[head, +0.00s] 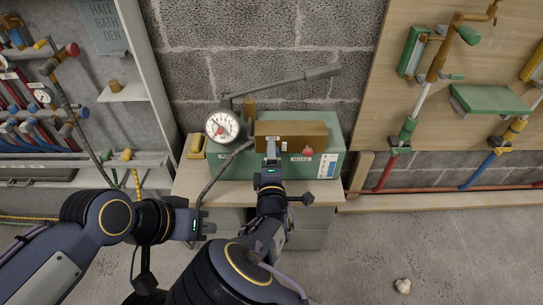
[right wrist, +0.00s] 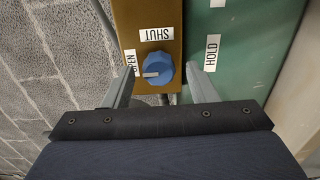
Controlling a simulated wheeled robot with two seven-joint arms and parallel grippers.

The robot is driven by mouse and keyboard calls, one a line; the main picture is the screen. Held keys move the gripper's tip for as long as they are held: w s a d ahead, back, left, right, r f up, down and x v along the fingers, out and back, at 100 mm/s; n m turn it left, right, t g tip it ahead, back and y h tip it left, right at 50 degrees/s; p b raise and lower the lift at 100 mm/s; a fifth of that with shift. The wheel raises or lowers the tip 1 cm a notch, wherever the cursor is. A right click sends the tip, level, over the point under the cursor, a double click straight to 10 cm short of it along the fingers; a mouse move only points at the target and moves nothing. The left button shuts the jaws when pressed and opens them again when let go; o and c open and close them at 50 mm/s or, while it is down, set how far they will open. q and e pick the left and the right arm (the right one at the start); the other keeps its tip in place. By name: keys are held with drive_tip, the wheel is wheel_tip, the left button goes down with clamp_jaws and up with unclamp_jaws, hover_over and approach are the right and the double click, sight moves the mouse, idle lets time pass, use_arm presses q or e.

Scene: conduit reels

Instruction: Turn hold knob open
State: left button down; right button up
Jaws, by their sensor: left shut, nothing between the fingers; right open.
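The blue hold knob (right wrist: 158,69) sits on a brown block (right wrist: 148,18) in the right wrist view. Its white mark points left, toward the OPEN label (right wrist: 130,63); the SHUT label (right wrist: 155,34) is above it. My right gripper (right wrist: 161,72) is open, with a finger on either side of the knob and visible gaps beside it. In the head view my right gripper (head: 272,150) is at the front of the brown block (head: 300,130), and the knob is hidden there. My left gripper (head: 194,226) is shut and empty, low in front of the bench.
The green pump box (head: 328,160) carries a gauge (head: 222,126), a lever (head: 290,82) and a red knob (head: 307,151). A HOLD label (right wrist: 211,52) is right of the blue knob. Pipe boards stand left and right. The floor at right is mostly clear.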

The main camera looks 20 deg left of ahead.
drive_tip(key=p+v, duration=0.1)
drive_tip(key=v, duration=0.6)
drive_tip(key=shift+s, duration=0.2)
drive_tip(key=shift+w+d, duration=0.1)
drive_tip(key=w+d+f+m+g+h, duration=0.2)
drive_tip(key=d+m+g+h, duration=0.1)
drive_tip(key=d+m+g, duration=0.3)
drive_tip(key=s+d+r+m+g+y, duration=0.3)
drive_tip(key=d+r+m+g, duration=0.15)
drive_tip(key=d+m, duration=0.45)
drive_tip(key=s+d+r+m+g+h, duration=0.1)
drive_tip(key=s+d+r+m, duration=0.25)
drive_tip(key=s+d, duration=0.6)
drive_tip(key=s+d+r+m, duration=0.3)
drive_tip(key=s+d+m, duration=0.2)
drive_tip(key=s+d, duration=0.45)
wheel_tip(320, 180, up, 26)
drive_tip(key=p, duration=2.6)
drive_tip(key=shift+a+r, duration=0.25)
drive_tip(key=shift+a, duration=0.05)
